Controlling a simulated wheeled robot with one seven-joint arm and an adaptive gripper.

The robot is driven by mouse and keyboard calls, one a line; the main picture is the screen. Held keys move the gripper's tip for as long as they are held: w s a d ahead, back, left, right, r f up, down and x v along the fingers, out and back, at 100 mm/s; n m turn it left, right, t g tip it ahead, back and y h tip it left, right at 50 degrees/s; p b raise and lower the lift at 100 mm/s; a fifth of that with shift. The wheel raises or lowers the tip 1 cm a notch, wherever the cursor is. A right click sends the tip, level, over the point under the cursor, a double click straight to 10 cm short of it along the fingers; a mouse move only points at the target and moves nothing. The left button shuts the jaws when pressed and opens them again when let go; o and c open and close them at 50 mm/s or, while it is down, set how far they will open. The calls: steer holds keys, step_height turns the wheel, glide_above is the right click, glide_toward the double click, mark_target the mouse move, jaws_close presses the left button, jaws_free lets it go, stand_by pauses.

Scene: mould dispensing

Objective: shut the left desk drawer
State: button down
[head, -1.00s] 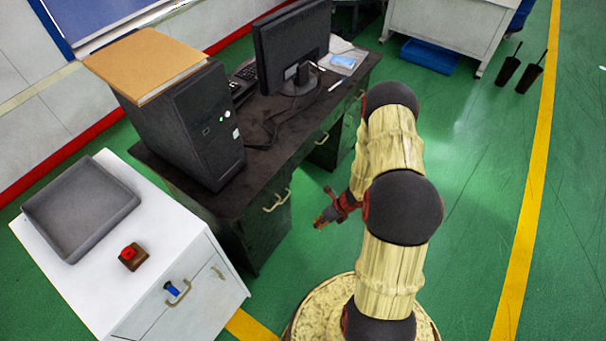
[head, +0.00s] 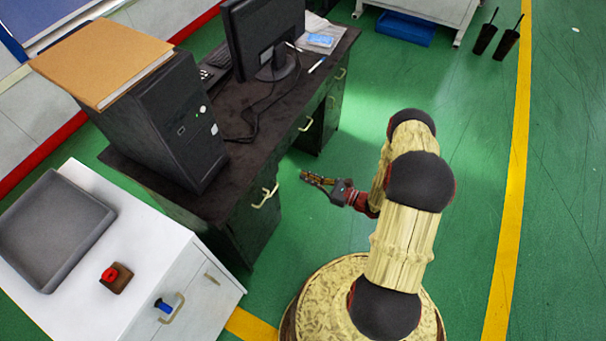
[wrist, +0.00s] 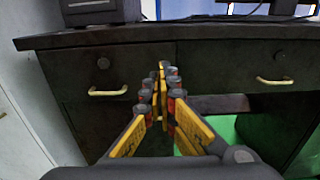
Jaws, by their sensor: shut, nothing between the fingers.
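The desk (head: 205,185) is dark, with drawers along its front. Its left drawer (wrist: 138,68) has a pale curved handle (wrist: 108,92) and a round lock. The drawer's front looks close to flush under the desk top in the wrist view; I cannot tell whether a small gap remains. The handle also shows in the head view (head: 265,196). My gripper (head: 304,177) is shut and empty, in front of the desk and apart from it. In the wrist view its fingertips (wrist: 163,68) point at the desk front, right of the left drawer's handle.
A second drawer handle (wrist: 274,80) is to the right, above an open knee space. A white cabinet (head: 150,260) with a grey tray (head: 50,235) and red button (head: 110,274) stands left of the desk. A computer tower (head: 165,130) and monitor (head: 262,40) are on top.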

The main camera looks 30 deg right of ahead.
steer(key=b+x, duration=0.2)
steer(key=x, duration=1)
steer(key=b+x, duration=0.1)
steer(key=x, duration=0.1)
steer(key=shift+w+a+f, duration=0.1)
steer(key=shift+w+a, duration=0.15)
steer(key=shift+w, duration=0.1)
steer(key=shift+d, duration=0.1)
steer(key=shift+s+d, duration=0.15)
steer(key=shift+s, duration=0.05)
steer(key=p, duration=0.2)
glide_toward(273, 162)
steer(key=v, duration=0.4)
steer(key=shift+s+r, duration=0.25)
steer(key=shift+s, duration=0.15)
